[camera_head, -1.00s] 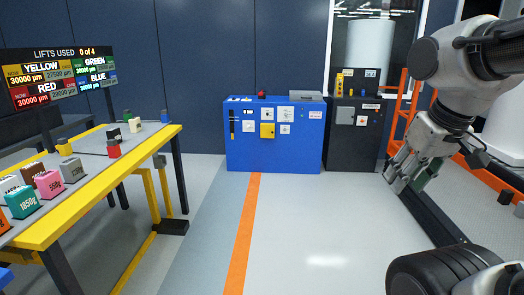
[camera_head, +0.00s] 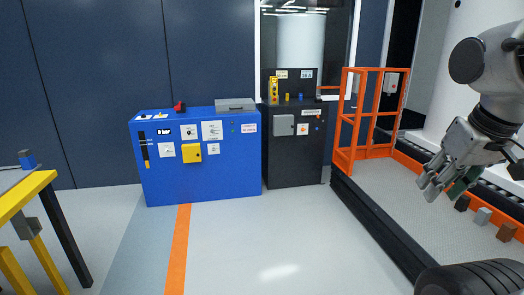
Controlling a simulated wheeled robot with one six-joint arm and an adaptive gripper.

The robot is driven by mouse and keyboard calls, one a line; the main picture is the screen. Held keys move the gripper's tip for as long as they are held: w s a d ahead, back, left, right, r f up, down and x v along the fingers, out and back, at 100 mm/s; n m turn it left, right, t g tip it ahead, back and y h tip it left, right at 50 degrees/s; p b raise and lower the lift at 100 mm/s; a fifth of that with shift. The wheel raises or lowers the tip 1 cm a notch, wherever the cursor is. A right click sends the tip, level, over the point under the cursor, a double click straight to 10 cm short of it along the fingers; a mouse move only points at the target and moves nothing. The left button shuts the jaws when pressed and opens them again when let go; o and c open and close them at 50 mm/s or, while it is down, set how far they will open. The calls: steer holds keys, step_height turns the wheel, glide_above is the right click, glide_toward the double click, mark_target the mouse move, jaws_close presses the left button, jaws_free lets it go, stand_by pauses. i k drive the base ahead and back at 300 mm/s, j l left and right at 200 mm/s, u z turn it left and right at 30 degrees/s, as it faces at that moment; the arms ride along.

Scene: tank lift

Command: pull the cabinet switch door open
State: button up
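A blue cabinet (camera_head: 225,180) stands against the dark wall. A small yellow box (camera_head: 191,153) is mounted on its front. To its right is a black cabinet (camera_head: 295,165), with a grey box (camera_head: 284,125) on its front that looks closed. I cannot tell for certain which of these is the switch door. My gripper (camera_head: 440,187) hangs at the right, in front of the orange-edged platform.
An orange railing (camera_head: 345,120) stands right of the black cabinet. A low dark edge (camera_head: 380,225) borders the platform, where several small blocks lie. A yellow-edged table (camera_head: 25,195) is at the left. The floor (camera_head: 250,240) before the cabinets is clear.

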mark_target(284, 126)
steer(key=i, duration=2.15)
steer(key=i+u, duration=0.25)
steer(key=i, duration=0.25)
steer(key=i+l+u, duration=0.25)
steer(key=i, duration=0.25)
steer(key=i+l+u, duration=0.25)
steer(key=i, duration=0.2)
